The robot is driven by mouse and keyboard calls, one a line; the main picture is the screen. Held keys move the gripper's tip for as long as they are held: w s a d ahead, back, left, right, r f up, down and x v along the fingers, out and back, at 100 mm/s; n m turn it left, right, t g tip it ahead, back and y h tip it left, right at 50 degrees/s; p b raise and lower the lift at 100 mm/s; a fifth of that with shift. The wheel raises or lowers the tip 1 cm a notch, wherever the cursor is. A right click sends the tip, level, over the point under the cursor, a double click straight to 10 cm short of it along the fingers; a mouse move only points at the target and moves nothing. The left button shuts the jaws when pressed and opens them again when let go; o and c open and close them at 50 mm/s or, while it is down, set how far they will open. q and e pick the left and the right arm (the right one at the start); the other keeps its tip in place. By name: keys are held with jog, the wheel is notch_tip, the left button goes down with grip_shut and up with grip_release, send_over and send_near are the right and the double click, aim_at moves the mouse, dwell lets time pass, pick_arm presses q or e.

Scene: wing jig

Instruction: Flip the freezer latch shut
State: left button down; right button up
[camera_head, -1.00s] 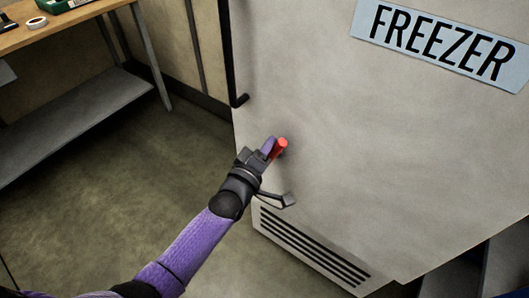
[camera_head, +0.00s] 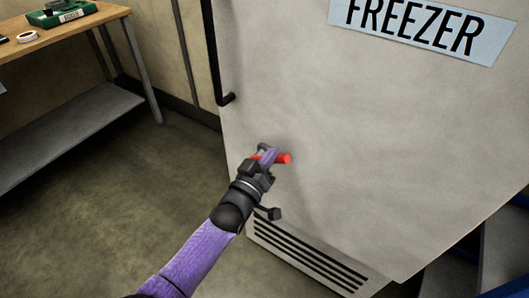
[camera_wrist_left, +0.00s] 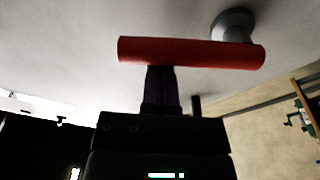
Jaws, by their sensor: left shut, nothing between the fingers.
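The red latch (camera_head: 284,158) is a short bar on the pale freezer door (camera_head: 360,130), below the black door handle (camera_head: 226,98). It lies nearly level in the head view. In the left wrist view the red bar (camera_wrist_left: 190,52) runs across the picture, with a round grey knob (camera_wrist_left: 232,24) behind its right part. My left gripper (camera_head: 266,158) is at the latch, its fingers shut with nothing between them. The fingertips (camera_wrist_left: 160,75) meet the bar's lower edge in the wrist view; I cannot tell for sure if they touch. My right gripper is not in view.
A vent grille (camera_head: 305,262) is low on the freezer front, and a FREEZER sign (camera_head: 425,27) is higher up. A wooden-topped table (camera_head: 95,22) with a green bin (camera_head: 62,14) stands at the back left. The floor (camera_head: 110,200) between is clear.

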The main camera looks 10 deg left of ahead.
pick_arm(q)
jog(key=f+m, duration=0.1)
jog(key=d+m+b, duration=0.1)
jog(key=m, duration=0.1)
jog(key=f+m+h, duration=0.1)
jog(key=m, duration=0.1)
jog(key=shift+s+d+f+b, duration=0.3)
jog(key=shift+f, duration=0.15)
jog(key=shift+d+f, duration=0.1)
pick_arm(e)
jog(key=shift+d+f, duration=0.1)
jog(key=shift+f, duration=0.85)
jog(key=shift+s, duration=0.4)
